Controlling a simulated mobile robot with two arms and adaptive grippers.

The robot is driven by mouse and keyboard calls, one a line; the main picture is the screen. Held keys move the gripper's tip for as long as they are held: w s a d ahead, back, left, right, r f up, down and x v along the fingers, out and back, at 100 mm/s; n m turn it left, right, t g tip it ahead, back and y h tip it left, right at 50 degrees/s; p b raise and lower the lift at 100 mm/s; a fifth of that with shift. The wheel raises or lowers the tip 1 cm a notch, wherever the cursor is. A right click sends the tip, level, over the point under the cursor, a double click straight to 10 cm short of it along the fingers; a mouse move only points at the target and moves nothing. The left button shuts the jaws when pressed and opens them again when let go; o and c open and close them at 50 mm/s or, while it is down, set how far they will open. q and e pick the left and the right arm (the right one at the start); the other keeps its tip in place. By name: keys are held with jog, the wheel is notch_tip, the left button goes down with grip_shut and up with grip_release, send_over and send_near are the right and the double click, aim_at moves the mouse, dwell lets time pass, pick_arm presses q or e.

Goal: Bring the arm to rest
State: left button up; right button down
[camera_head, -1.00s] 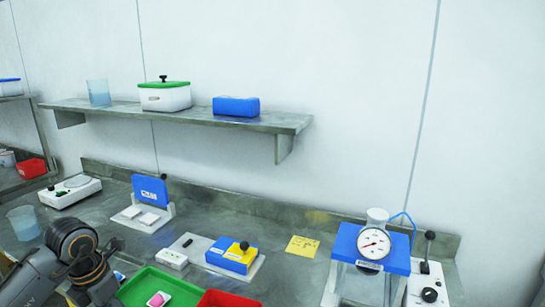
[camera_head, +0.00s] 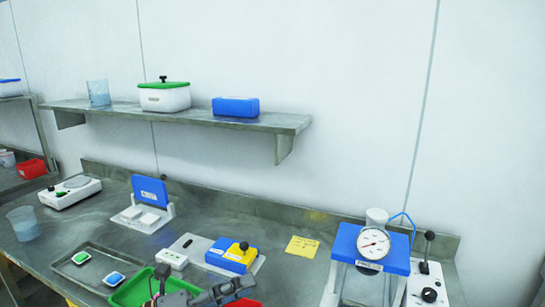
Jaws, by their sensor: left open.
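My left gripper (camera_head: 228,290) is at the bottom edge of the head view, dark and partly cut off. It is open, in front of the green tray (camera_head: 128,291) and the red tray (camera_head: 244,303), and hides parts of both. I cannot tell how far above them it is. No held object shows in it. My right gripper is out of view.
A grey tray (camera_head: 95,250) with green and blue pads lies left. Behind are a blue-yellow device (camera_head: 232,256), a blue-lidded device (camera_head: 150,190) and a beaker (camera_head: 23,223). A gauge stand (camera_head: 372,245) is right. A shelf (camera_head: 190,115) runs above.

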pick_arm(q)
jog(key=w+a+n+t+y, duration=0.3)
jog(key=a+n+t+y, duration=0.95)
jog(key=n, duration=0.95)
jog(key=s+a+f+n+g+y, duration=0.3)
jog(key=f+n, duration=0.2)
jog(key=f, duration=0.2)
jog(key=s+a+f+n+g+y, duration=0.3)
jog(key=f+n+y, duration=0.15)
jog(key=f, duration=0.25)
jog(key=s+d+f+n+g+h, duration=0.1)
jog(key=s+d+f+n+g, duration=0.1)
jog(key=s+f+g, duration=0.6)
jog(key=s+d+f+n+g+h, duration=0.25)
jog(key=s+f, duration=0.35)
jog(key=s, duration=0.6)
notch_tip(320, 180, down, 26)
jog(key=s+g, duration=0.2)
jog(key=s+a+f, duration=0.3)
jog(key=s+f, duration=1.2)
jog(key=f, duration=0.1)
jog(key=shift+s+a+m+g+y, duration=0.15)
jog(key=shift+a+m+g+y, duration=0.05)
jog(key=shift+m+g+y, duration=0.25)
